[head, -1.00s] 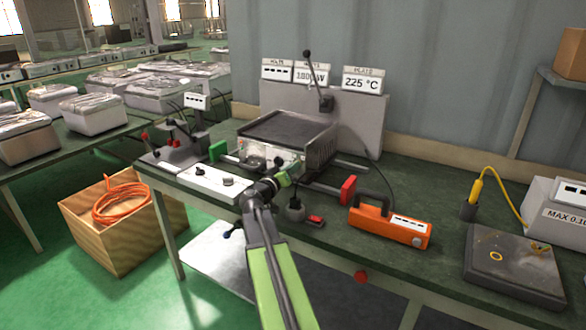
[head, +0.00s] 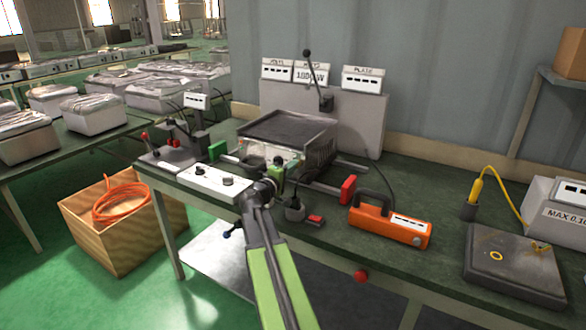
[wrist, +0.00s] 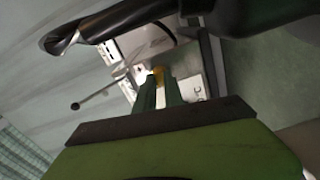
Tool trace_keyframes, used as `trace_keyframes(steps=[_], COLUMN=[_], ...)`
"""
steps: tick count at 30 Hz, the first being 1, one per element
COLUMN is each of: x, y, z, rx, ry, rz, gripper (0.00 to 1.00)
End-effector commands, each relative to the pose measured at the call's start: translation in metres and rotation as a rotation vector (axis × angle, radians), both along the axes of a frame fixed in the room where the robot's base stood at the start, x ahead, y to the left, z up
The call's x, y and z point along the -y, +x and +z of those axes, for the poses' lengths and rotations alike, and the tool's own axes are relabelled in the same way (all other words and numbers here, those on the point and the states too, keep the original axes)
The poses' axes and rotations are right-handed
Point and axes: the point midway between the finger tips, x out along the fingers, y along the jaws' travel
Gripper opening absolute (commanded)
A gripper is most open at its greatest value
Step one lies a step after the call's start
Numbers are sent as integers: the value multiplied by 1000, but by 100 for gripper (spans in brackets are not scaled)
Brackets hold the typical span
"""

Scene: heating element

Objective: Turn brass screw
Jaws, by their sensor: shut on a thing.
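My gripper (head: 279,162) is at the front of the grey heating unit (head: 290,128) on the bench, with the green fingers raised toward its front edge. In the wrist view, the two green fingers (wrist: 160,82) are closed together on a small brass-yellow piece (wrist: 158,74), which looks like the brass screw. Only a little of it shows between the fingertips, so its head and slot are hidden. In the head view my gripper covers the screw.
A white control strip (head: 216,182) lies left of my gripper. A black plug (head: 295,209), a red piece (head: 315,220) and an orange handled device (head: 390,226) lie to the right. A lever (head: 318,78) stands on the back panel (head: 348,118). The bench front right is partly clear.

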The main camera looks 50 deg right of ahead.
Motion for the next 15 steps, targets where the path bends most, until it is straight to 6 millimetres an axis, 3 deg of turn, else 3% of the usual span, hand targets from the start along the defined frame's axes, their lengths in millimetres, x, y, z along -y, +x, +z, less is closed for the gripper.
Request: trace_keyframes(steps=[15], x=[-3], y=[2], z=[-2], rx=[-150], ry=[-34], rz=[7], gripper=[0])
